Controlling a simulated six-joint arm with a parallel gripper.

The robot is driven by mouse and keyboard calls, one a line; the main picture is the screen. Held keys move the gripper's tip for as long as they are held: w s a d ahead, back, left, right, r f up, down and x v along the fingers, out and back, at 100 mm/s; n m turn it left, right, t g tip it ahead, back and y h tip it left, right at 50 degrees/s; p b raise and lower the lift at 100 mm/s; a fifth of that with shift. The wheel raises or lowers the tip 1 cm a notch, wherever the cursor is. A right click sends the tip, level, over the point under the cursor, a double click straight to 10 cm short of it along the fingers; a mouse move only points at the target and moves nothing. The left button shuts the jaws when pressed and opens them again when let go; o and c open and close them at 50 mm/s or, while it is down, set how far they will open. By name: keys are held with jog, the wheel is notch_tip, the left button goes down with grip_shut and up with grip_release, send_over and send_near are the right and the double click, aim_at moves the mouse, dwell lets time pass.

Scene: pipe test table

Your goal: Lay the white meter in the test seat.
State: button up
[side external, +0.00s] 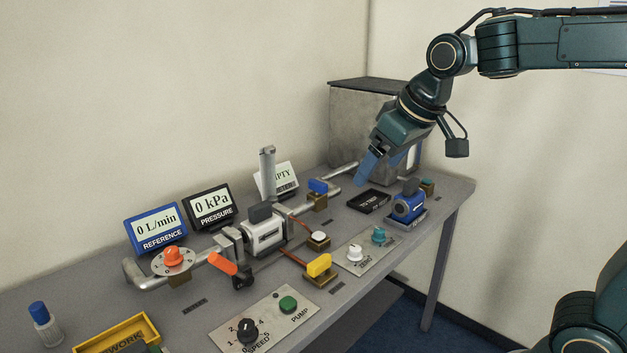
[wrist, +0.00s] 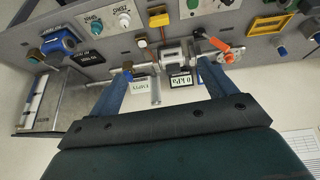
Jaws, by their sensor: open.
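The white meter (side external: 265,232), a pale block with a dark top, lies in the pipe line between two grey pipe fittings, where the test seat appears to be. The seat itself is mostly hidden under it. The meter also shows in the wrist view (wrist: 173,52), near the top middle. My gripper (side external: 366,168) is open and empty, raised above the back right of the table, to the right of the white meter and apart from it. In the wrist view its two blue fingers (wrist: 164,86) are spread wide with nothing between them.
A blue meter (side external: 408,206) stands at the right near a black pad (side external: 369,201). Display signs (side external: 211,207) line the back. An upright grey post (side external: 268,172) stands behind the white meter. A yellow tray (side external: 115,336) is at front left.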

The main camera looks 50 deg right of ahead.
jog(key=s+f, duration=0.3)
jog(key=s, duration=0.5)
jog(key=s+f, duration=0.3)
jog(key=s, duration=0.5)
jog(key=shift+s+a+y, duration=0.2)
jog(key=shift+s+y, duration=0.1)
jog(key=shift+s, duration=0.05)
jog(key=shift+c, duration=0.2)
